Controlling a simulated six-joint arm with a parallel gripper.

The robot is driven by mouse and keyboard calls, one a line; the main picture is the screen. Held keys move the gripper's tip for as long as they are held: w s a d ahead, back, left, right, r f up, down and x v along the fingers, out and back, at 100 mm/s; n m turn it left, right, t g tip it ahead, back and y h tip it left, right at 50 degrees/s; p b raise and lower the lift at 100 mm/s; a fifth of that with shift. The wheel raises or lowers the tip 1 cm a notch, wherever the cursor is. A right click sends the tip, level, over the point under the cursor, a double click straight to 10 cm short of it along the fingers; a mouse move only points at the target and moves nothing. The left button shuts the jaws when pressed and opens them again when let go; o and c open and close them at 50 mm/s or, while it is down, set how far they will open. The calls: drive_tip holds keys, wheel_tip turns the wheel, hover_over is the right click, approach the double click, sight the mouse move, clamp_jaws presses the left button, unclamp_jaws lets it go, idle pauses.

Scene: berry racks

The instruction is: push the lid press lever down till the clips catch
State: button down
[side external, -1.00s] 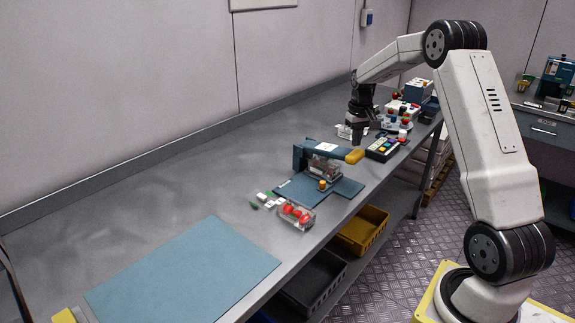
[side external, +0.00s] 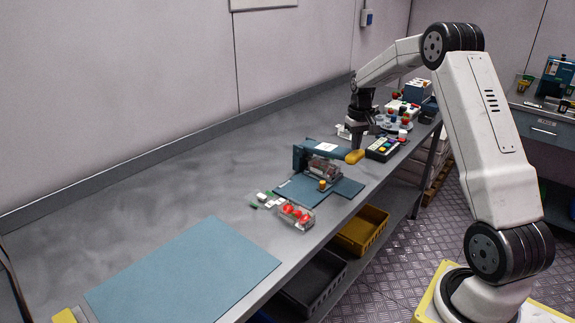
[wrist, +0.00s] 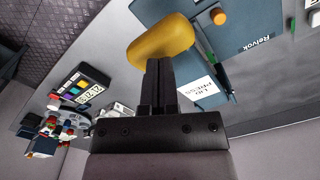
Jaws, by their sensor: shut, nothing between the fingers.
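The lid press (side external: 300,157) is a blue device on the bench with a lever that ends in a yellow handle (side external: 354,156). A clear box (side external: 325,170) sits in the press under the lever. My gripper (side external: 357,147) is shut and empty, pointing down at the yellow handle. In the wrist view the shut fingertips (wrist: 159,62) overlap the edge of the yellow handle (wrist: 160,40); I cannot tell for sure whether they touch it. The lever looks slightly lowered from level. The clips are too small to make out.
A clear punnet with red berries (side external: 296,215) lies in front of the press. A dark keypad box (side external: 383,149) stands just right of the handle, with other items behind it. A blue mat (side external: 185,275) lies at the front left.

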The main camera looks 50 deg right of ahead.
sight(355, 152)
drive_tip(key=shift+f, duration=2)
drive_tip(key=shift+r, duration=4.6)
drive_tip(key=s+a+f+n+t, duration=0.1)
drive_tip(key=a+f+n, duration=0.1)
drive_tip(key=a, duration=0.8)
drive_tip(key=s+a+f+n, duration=0.1)
drive_tip(key=a, duration=0.8)
drive_tip(key=s+a+f+n+t, duration=0.1)
drive_tip(key=s+a+f+n, duration=0.2)
drive_tip(key=s+a, duration=0.8)
drive_tip(key=shift+s+a+f+t, duration=0.35)
drive_tip(key=shift+a+f, duration=0.35)
drive_tip(key=shift+a, duration=0.55)
